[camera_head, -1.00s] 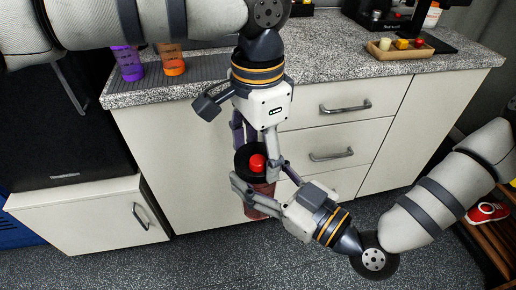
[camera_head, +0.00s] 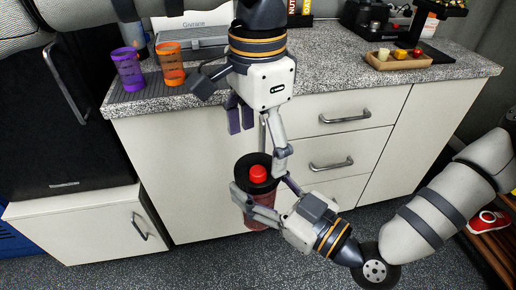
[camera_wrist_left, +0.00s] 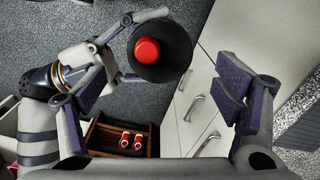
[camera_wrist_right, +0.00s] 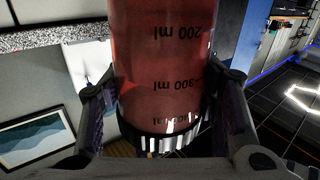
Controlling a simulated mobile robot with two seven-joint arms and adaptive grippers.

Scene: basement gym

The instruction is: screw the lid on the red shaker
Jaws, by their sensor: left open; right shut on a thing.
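The red shaker (camera_head: 255,217) is upright in the air in front of the drawers, with a black lid (camera_head: 246,164) with a red cap (camera_head: 258,173) on its top. My right gripper (camera_head: 262,203) is shut around the shaker's body. The right wrist view shows the translucent red body (camera_wrist_right: 160,65) with its ml marks between the fingers. My left gripper (camera_head: 258,140) is open above the lid, apart from it. In the left wrist view the lid (camera_wrist_left: 176,58) and red cap (camera_wrist_left: 146,50) lie beyond the open fingers, towards the upper middle. Whether the lid's thread is tight cannot be seen.
The speckled counter (camera_head: 300,75) stands behind, with purple (camera_head: 128,70) and orange (camera_head: 170,65) shakers at its left. A wooden tray (camera_head: 398,60) sits at the back right. Drawer handles (camera_head: 332,164) face the grippers. A shoe rack (camera_head: 492,242) stands at the right.

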